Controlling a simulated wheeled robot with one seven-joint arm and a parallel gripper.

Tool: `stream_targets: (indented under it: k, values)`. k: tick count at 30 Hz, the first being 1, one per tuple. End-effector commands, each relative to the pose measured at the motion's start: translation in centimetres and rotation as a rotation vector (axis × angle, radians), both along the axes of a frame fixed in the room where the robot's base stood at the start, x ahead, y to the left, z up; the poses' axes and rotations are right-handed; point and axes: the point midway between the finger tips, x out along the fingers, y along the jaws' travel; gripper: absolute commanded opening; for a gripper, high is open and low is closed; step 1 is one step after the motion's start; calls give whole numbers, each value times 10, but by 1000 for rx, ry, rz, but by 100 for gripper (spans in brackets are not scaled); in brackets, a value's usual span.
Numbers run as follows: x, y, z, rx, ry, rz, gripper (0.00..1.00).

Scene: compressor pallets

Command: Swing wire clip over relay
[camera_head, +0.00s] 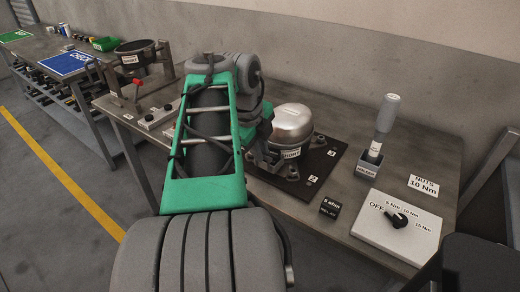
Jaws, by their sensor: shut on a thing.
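My gripper (258,140) is at the compressor's left side, mostly hidden behind my green and grey arm. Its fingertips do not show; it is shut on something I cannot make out. The wire clip cannot be seen. A small dark block (330,207) labelled "5 ohm" and "RELAY" lies on the table in front of the plate. I cannot tell whether a relay is on the compressor's hidden side.
A grey-handled tool (387,114) stands upright in a holder (369,166) to the right. A white panel (386,236) with a black knob lies at the front right.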

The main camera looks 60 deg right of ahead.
Motion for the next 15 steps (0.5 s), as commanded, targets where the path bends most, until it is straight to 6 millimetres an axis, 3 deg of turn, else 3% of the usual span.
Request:
stream_targets:
  k: [7,15]
  values:
    - [0,-3,-2,31,-5,-2,0]
    - [-3,-23,-6,261,-42,-4,0]
